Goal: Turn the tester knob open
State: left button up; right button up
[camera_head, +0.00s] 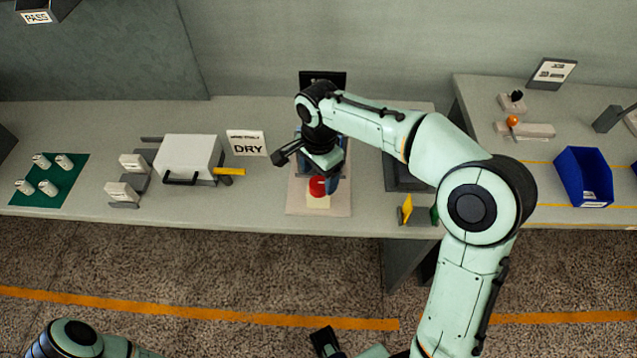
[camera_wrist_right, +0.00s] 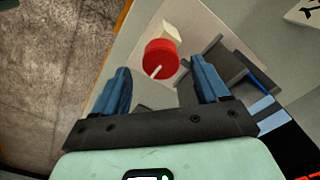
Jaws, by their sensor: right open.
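The tester's red knob (camera_head: 317,187) sits on a cream block at the front of a pale base plate (camera_head: 318,208) on the bench. In the right wrist view the red knob (camera_wrist_right: 160,60) has a white pointer line and lies just beyond the fingertips, roughly between them. My right gripper (camera_head: 335,180) is over the base plate, beside and partly above the knob. Its blue fingers (camera_wrist_right: 163,78) are apart with nothing between them; I cannot tell whether either touches the knob.
A white box with a black handle (camera_head: 188,158) and a DRY sign (camera_head: 247,143) stand left of the tester. A dark screen (camera_head: 322,80) is behind it. A yellow piece (camera_head: 406,208) is near the bench edge. A blue bin (camera_head: 582,177) is on the right table.

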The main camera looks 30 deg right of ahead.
aim_at(318, 183)
jog(key=shift+f, duration=1.85)
jog(key=c, duration=1.1)
jog(key=shift+o, duration=0.2)
jog(key=shift+w+n, duration=0.1)
jog(key=shift+n, duration=0.2)
